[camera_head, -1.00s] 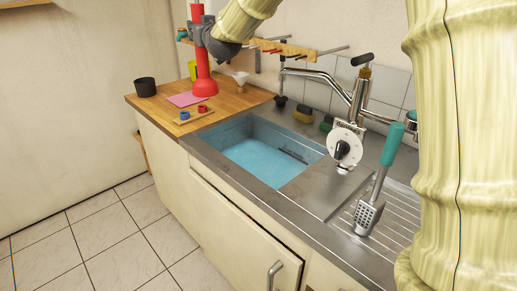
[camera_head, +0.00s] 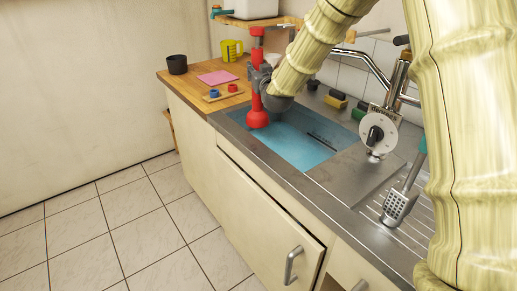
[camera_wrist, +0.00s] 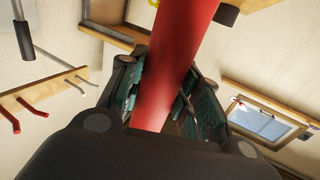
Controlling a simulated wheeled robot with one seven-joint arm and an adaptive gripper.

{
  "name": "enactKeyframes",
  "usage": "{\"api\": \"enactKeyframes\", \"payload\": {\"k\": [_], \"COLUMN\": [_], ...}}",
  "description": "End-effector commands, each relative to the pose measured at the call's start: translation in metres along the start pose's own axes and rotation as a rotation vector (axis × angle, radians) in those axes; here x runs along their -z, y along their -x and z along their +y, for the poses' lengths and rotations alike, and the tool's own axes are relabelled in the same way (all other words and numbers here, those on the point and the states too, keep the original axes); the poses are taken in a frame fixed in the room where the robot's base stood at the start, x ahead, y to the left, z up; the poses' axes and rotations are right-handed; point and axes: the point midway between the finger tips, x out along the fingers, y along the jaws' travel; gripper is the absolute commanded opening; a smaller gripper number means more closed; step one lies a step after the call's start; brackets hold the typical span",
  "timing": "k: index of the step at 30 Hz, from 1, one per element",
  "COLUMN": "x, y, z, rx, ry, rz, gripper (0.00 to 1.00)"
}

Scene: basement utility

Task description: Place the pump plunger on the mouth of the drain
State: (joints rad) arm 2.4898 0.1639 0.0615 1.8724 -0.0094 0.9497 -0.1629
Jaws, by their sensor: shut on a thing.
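The red pump plunger (camera_head: 258,115) is upright in my gripper (camera_head: 262,80), which is shut around its body. Its wider red foot is in front of the left end of the sink basin (camera_head: 300,146) in the head view; I cannot tell its exact height. In the wrist view the plunger's red body (camera_wrist: 173,60) passes between the dark fingers of my gripper (camera_wrist: 165,100). The basin looks filled with blue water, and the drain mouth is not visible.
A pink cloth (camera_head: 217,77), a black cup (camera_head: 177,64), a yellow jug (camera_head: 231,50) and a small board with a blue and a red piece (camera_head: 222,93) are on the wooden counter.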

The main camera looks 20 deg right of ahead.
Motion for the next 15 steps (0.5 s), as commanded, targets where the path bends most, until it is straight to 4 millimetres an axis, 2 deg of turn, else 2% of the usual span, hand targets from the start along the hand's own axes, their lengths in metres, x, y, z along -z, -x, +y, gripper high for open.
{"api": "enactKeyframes", "payload": {"k": [15], "x": [-0.067], "y": [0.002], "z": [0.001], "rx": [-0.001], "ry": [0.000], "rz": [0.002], "gripper": [0.00]}}
